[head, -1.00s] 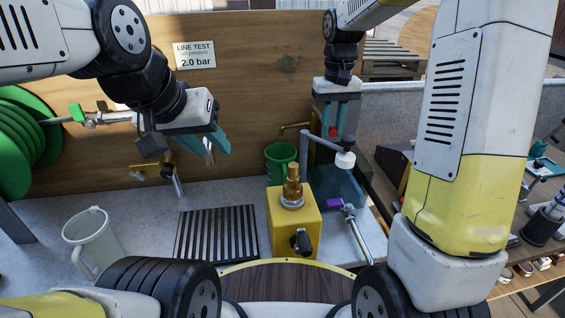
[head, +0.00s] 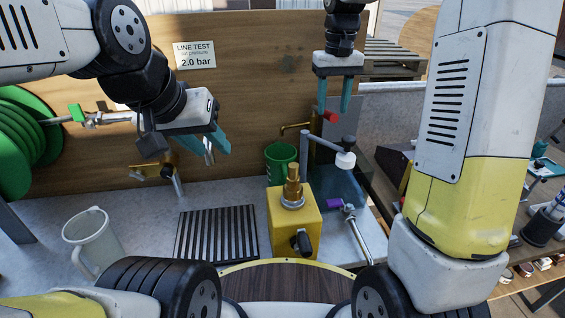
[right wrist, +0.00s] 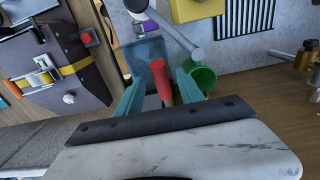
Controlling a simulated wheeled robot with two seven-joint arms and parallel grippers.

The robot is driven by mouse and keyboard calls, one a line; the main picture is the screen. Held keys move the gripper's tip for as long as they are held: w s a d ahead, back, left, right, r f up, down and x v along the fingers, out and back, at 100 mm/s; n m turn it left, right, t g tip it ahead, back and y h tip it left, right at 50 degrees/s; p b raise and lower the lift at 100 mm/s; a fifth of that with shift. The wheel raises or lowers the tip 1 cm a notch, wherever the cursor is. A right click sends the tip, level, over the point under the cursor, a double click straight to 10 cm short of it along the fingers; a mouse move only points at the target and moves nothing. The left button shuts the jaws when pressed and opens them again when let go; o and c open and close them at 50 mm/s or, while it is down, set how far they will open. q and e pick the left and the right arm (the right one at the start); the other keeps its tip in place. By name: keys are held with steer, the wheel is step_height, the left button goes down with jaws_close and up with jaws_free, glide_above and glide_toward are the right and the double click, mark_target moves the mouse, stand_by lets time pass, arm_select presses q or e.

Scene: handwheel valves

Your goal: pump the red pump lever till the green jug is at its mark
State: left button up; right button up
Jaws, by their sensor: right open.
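The red pump lever (head: 332,116) shows as a short red grip at the tips of my right gripper (head: 334,107), above the sink area. In the right wrist view the red grip (right wrist: 161,82) lies between the two teal fingers, which stand apart with gaps on both sides. My right gripper is open. The green jug (head: 281,158) stands behind the yellow block, left of the lever; it also shows in the right wrist view (right wrist: 202,77). Its level and mark cannot be made out. My left gripper (head: 216,152) hangs over the counter at a brass tap; its finger gap is unclear.
A yellow block with a brass fitting (head: 293,219) stands in front of the jug. A grey swivel spout (head: 325,143) is near the lever. A black grate (head: 216,233) and a white jug (head: 91,241) are on the counter. A green hose reel (head: 22,140) is at left.

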steer(key=shift+r, duration=2.3)
step_height(320, 180, up, 8)
steer(key=s+d+f+t+y, duration=0.1)
steer(key=s+f+t, duration=0.2)
steer(key=s, duration=0.8)
steer(key=s+d+f+m+t+y, duration=0.1)
steer(key=s+d+f+t, duration=0.1)
steer(key=s+f, duration=0.5)
steer(key=s+t, duration=0.1)
steer(key=s, duration=0.4)
steer(key=shift+s+f+m, duration=0.25)
steer(key=shift+s+m, duration=0.05)
steer(key=shift+c, duration=0.5)
